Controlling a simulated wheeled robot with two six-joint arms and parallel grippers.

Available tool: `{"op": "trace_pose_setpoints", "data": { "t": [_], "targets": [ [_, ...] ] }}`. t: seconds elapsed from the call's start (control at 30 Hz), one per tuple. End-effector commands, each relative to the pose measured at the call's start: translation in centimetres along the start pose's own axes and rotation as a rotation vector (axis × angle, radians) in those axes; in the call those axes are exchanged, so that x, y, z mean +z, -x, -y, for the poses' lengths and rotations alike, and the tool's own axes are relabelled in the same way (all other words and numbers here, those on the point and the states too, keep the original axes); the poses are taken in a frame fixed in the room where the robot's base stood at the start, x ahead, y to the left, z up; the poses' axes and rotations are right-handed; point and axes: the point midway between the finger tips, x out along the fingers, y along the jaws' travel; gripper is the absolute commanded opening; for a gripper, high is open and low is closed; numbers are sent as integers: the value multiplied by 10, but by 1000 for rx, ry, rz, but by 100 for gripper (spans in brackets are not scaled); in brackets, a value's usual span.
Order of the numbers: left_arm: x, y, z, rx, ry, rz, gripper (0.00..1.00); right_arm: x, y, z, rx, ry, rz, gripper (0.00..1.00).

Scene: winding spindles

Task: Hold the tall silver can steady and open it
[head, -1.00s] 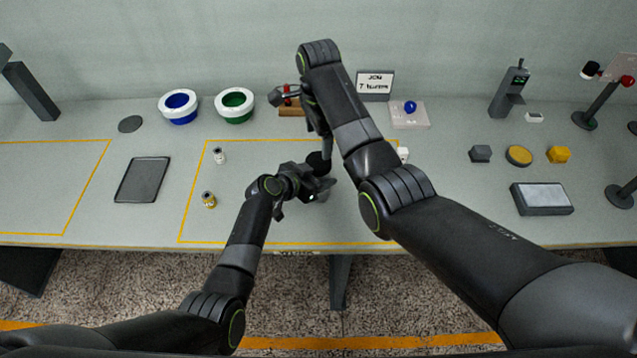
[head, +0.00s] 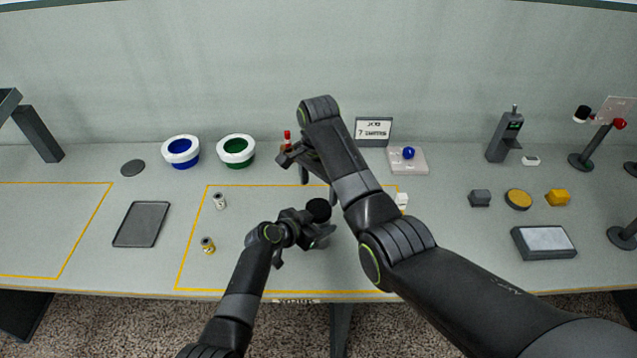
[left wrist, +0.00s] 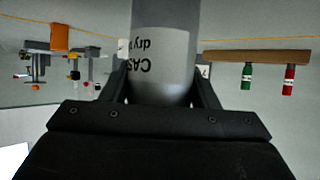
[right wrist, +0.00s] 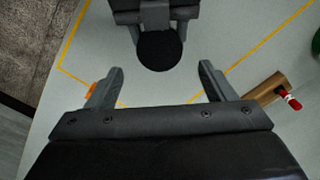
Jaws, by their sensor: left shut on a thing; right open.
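The tall silver can (left wrist: 165,45) fills the middle of the left wrist view, its pale label printed in black and upside down there. My left gripper (head: 322,232) is shut around the can's body. The can's round black lid (head: 318,210) shows in the head view above this gripper, and in the right wrist view (right wrist: 159,50). My right gripper (right wrist: 161,72) is open and empty. In its wrist view the lid lies just beyond and between its fingertips, with no contact visible. In the head view the right gripper is beyond the lid.
A wooden rack (right wrist: 262,92) with a red-capped item stands behind the can. Two small cans, one white (head: 219,201) and one yellow-banded (head: 208,245), stand to the left. White-rimmed blue (head: 181,151) and green (head: 236,150) bowls stand at the back. A dark tray (head: 142,224) lies left.

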Motion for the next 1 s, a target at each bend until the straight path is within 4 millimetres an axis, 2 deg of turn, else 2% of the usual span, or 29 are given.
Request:
{"op": "trace_pose_setpoints", "data": {
  "t": [0.2,0.4,0.57,0.83,1.0],
  "targets": [
    [1,0,0,0,0,1,0,1,-35,-1,5,-2,2,76],
    [1,0,0,0,0,1,0,1,-60,-1,4,-2,2,76],
    [1,0,0,0,0,1,0,0,-70,-1,2,-3,1,76],
    [1,0,0,0,0,1,0,0,-71,-1,1,-3,1,76],
    [1,0,0,0,0,1,0,0,-71,-1,1,-4,1,55]
  ]
}}
